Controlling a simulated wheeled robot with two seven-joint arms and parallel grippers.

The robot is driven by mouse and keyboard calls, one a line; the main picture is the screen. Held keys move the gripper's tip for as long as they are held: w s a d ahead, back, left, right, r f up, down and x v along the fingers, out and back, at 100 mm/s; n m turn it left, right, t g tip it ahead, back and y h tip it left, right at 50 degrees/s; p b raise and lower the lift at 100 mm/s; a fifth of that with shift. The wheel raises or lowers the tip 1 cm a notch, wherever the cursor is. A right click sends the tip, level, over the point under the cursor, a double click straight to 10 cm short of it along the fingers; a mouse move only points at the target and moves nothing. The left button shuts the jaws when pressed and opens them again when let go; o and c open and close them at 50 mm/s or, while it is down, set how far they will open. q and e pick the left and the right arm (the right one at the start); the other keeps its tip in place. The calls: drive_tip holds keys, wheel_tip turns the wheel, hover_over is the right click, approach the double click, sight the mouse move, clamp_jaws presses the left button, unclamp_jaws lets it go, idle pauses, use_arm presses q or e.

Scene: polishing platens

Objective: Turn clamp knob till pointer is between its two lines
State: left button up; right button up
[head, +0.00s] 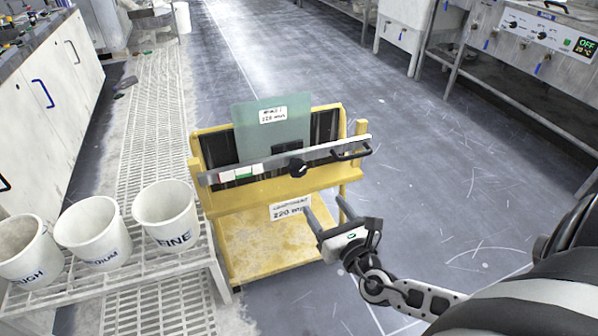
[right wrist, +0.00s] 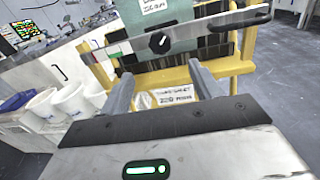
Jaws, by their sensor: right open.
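The black clamp knob (head: 297,168) sits on the front of a grey clamp bar (head: 330,152) across a yellow cart. It also shows in the right wrist view (right wrist: 159,41), with a small pale mark on its face; the two lines are too small to make out. A strip with white, green and red patches (head: 240,172) lies on the bar left of the knob. My right gripper (head: 325,206) is open and empty, in front of and lower than the knob, not touching it. In the right wrist view the knob appears beyond and between its fingers (right wrist: 153,78). My left gripper is out of view.
The bar carries a black handle (head: 352,151) at its right end. A greenish plate (head: 272,128) stands upright in the yellow cart (head: 275,250). Several white buckets, one marked FINE (head: 167,214), stand on a rack at left. The floor to the right is clear.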

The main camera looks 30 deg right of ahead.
sight(299, 171)
drive_tip(key=w, duration=0.4)
drive_tip(key=w+d, duration=0.1)
drive_tip(key=w, duration=0.4)
drive_tip(key=w+d+b, duration=0.1)
drive_tip(key=w, duration=0.4)
drive_tip(key=shift+w+d, duration=0.1)
drive_tip(key=shift+w, duration=0.15)
drive_tip(key=shift+c, duration=0.2)
drive_tip(key=c, duration=0.9)
